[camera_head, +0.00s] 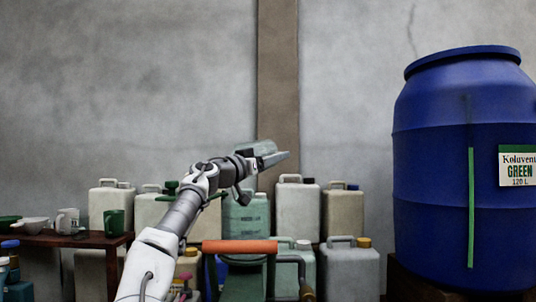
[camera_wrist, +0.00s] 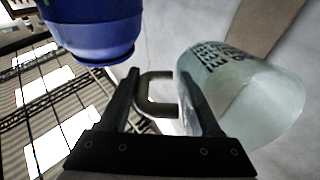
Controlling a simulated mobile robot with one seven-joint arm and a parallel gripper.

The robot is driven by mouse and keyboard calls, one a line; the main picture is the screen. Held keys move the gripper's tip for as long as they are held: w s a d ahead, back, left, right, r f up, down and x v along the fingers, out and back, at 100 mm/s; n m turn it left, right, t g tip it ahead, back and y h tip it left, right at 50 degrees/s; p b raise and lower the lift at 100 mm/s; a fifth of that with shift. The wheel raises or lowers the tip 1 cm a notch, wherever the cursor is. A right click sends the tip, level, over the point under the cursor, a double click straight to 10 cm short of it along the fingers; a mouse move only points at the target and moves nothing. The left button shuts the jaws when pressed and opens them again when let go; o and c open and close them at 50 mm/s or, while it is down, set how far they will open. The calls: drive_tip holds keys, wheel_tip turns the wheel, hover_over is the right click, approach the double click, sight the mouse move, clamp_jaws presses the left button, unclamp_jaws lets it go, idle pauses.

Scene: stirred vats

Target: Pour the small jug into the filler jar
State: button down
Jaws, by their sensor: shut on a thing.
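My gripper (camera_head: 268,162) is raised in front of the wall in the head view, reaching right. In the wrist view my gripper (camera_wrist: 160,100) has its two fingers on either side of the handle of a clear, pale jug with dark lettering (camera_wrist: 250,100). I take this for the small jug; its body lies right of the fingers. In the head view the jug (camera_head: 263,147) is a small greyish shape, partly hidden by the gripper. Its tilt and contents are unclear. I cannot tell which vessel is the filler jar; a greenish lettered container (camera_head: 246,222) stands behind my arm.
A large blue vat (camera_head: 465,200) with a green stripe stands at right. Several canisters (camera_head: 298,208) line the wall. A dark wooden shelf (camera_head: 75,239) with cups is at left. An orange bar (camera_head: 240,246) sits low in front.

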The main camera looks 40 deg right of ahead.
drive_tip(key=shift+d+r+y+p, duration=0.1)
drive_tip(key=shift+y+p, duration=0.2)
drive_tip(key=shift+p, duration=0.5)
drive_tip(key=y+p, duration=0.1)
drive_tip(key=p, duration=0.3)
drive_tip(key=d+f+y+p, duration=0.1)
drive_tip(key=y+p, duration=0.1)
drive_tip(key=p, duration=0.2)
drive_tip(key=shift+d+f, duration=0.25)
drive_tip(key=shift+d, duration=0.05)
drive_tip(key=shift+y+p, duration=0.3)
drive_tip(key=shift+p, duration=0.1)
drive_tip(key=y+p, duration=0.1)
drive_tip(key=p, duration=0.2)
drive_tip(key=shift+d+f, duration=0.3)
drive_tip(key=shift+f, duration=0.1)
drive_tip(key=y+p, duration=0.1)
drive_tip(key=p, duration=0.1)
drive_tip(key=f+p, duration=0.1)
drive_tip(key=p, duration=0.1)
drive_tip(key=shift+d+y, duration=0.25)
drive_tip(key=shift+y, duration=0.15)
drive_tip(key=y+p, duration=0.1)
drive_tip(key=p, duration=0.1)
drive_tip(key=f+y+p, duration=0.1)
drive_tip(key=p, duration=0.2)
drive_tip(key=shift+d+g+p, duration=0.2)
drive_tip(key=shift+g+p, duration=0.1)
drive_tip(key=shift+p, duration=0.05)
